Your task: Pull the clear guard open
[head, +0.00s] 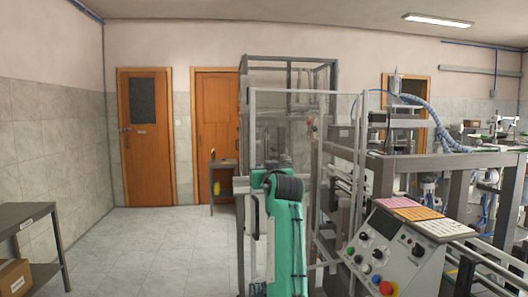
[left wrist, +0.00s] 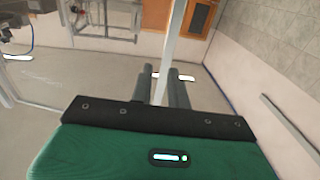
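The clear guard (head: 306,92) is a tall transparent panel in a light grey frame at the front left of the machine in the head view. My left arm rises in front of its lower part, and hides my left gripper in that view. In the left wrist view, the two dark fingers of my left gripper (left wrist: 161,82) point away, with a light grey upright post (left wrist: 174,30), seemingly of the guard's frame, passing between them. Whether they press on it or stand loosely around it I cannot tell. My right gripper is in neither view.
A control panel (head: 385,248) with knobs and coloured buttons stands right of the guard. The machine frame (head: 420,170) runs behind it. A shelf (head: 25,215) with a cardboard box (head: 14,277) is at the far left. The tiled floor (head: 160,245) between is clear.

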